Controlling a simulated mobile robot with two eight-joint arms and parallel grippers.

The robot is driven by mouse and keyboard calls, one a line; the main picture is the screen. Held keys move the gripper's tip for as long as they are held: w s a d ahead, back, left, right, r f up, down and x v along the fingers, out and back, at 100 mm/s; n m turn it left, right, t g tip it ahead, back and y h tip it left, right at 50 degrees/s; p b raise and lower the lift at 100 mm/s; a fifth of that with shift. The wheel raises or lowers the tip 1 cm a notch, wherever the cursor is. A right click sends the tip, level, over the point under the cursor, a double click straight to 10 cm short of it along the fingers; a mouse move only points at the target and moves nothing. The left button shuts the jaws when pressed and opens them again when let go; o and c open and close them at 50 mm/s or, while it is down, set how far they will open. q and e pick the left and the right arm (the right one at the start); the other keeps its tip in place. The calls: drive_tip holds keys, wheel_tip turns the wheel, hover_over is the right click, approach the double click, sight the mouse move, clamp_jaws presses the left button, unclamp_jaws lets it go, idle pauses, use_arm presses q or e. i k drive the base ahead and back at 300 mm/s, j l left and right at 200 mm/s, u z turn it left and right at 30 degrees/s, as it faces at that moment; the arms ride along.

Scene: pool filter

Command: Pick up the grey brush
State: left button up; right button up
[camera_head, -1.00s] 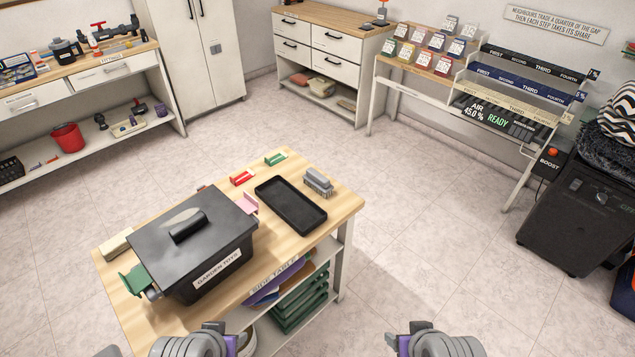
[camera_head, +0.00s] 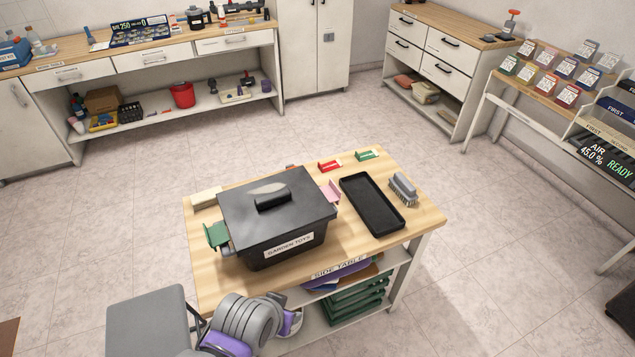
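The grey brush (camera_head: 403,189) lies on the right part of the wooden side table (camera_head: 418,216), its bristles along the right side. It sits just right of a black tray (camera_head: 371,204), close beside it. Parts of my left arm show at the bottom of the view, in front of the table's near edge. Its gripper fingers cannot be made out. My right gripper is out of the picture. Nothing is seen touching the brush.
A black lidded box labelled Garden Toys (camera_head: 277,218) fills the table's left part. Small red (camera_head: 330,165) and green (camera_head: 367,155) items lie at the back edge. A grey chair (camera_head: 148,322) stands at the front left. Floor right of the table is clear.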

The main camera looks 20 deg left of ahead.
sight(402, 185)
drive_tip(key=i+l, duration=0.5)
drive_tip(key=i+l+u, duration=0.5)
drive_tip(key=l+u, duration=0.15)
drive_tip(key=l, duration=0.15)
drive_tip(key=u, duration=1.25)
